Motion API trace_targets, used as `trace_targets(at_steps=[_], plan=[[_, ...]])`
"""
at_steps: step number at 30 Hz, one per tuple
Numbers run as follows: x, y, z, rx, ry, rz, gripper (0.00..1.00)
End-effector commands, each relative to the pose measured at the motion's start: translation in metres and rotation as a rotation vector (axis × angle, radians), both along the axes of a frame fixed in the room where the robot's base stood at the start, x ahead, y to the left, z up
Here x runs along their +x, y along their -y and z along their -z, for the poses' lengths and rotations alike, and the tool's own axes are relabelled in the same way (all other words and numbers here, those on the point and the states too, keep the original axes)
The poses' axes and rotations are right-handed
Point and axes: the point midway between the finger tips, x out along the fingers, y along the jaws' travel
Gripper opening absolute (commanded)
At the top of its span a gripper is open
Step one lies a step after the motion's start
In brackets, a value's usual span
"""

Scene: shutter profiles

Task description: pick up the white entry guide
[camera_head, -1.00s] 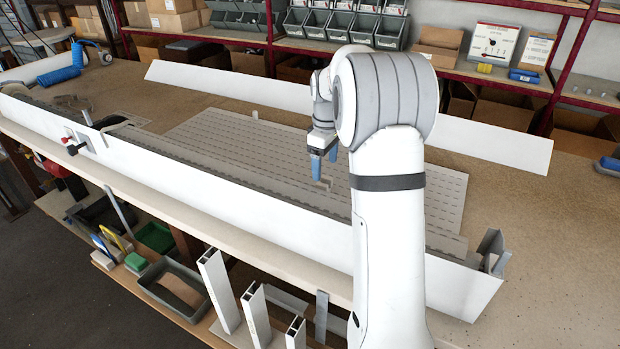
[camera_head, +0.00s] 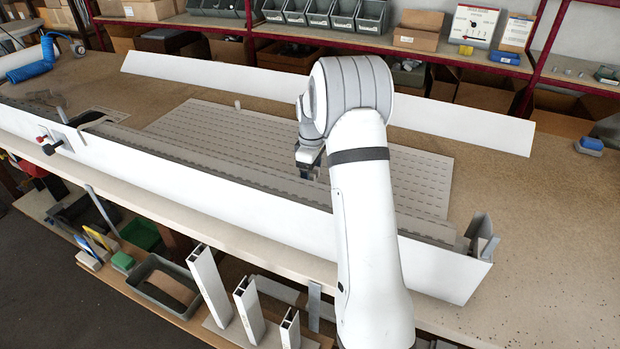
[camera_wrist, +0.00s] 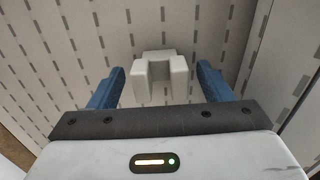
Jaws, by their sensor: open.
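The white entry guide (camera_wrist: 180,72) is a small U-shaped block with a notch. In the wrist view it stands on the pale slotted slats, centred between the two blue fingers of my gripper (camera_wrist: 161,76). The fingers are apart, with a visible gap on each side of the guide. I cannot tell how far below the fingertips it lies. In the head view my gripper (camera_head: 308,166) is low over the slatted curtain (camera_head: 410,165), partly behind my arm. The guide is not discernible there.
A long white profile (camera_head: 220,190) runs along the bench front, with a metal end bracket (camera_head: 480,238) at its right. Another long white strip (camera_head: 460,125) lies behind the curtain. A small pale piece (camera_head: 237,103) stands at the curtain's back edge. The right of the bench is mostly clear.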

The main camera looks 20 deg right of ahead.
Motion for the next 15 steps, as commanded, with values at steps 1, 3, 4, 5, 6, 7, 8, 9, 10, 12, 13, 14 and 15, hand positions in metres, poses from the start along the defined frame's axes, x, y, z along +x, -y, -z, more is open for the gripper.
trace_targets(at_steps=[1,3,4,5,6,7,8,9,10,12,13,14,15], plan=[[0.0001,-0.0002,0.0,0.0,0.0,0.0,0.73],[0.0001,-0.0003,-0.0001,0.0,0.0,0.0,0.73],[0.0002,-0.0004,-0.0001,0.0,0.0,0.0,0.73],[0.0001,-0.0004,-0.0002,0.0,0.0,0.0,0.71],[0.0002,-0.0005,-0.0002,0.0,0.0,0.0,0.68],[0.0002,-0.0005,-0.0002,0.0,0.0,-0.001,0.65],[0.0002,-0.0005,-0.0003,0.0,0.0,-0.001,0.63],[0.0003,-0.0006,-0.0003,0.0,0.0,-0.001,0.6],[0.0002,-0.0006,-0.0003,0.0,0.0,-0.001,0.57],[0.0003,-0.0007,-0.0004,0.0,0.0,-0.001,0.51],[0.0003,-0.0007,-0.0004,0.0,0.0,-0.001,0.49],[0.0003,-0.0008,-0.0004,0.0,0.0,-0.001,0.47],[0.0003,-0.0009,-0.0005,0.0,0.0,-0.001,0.43]])
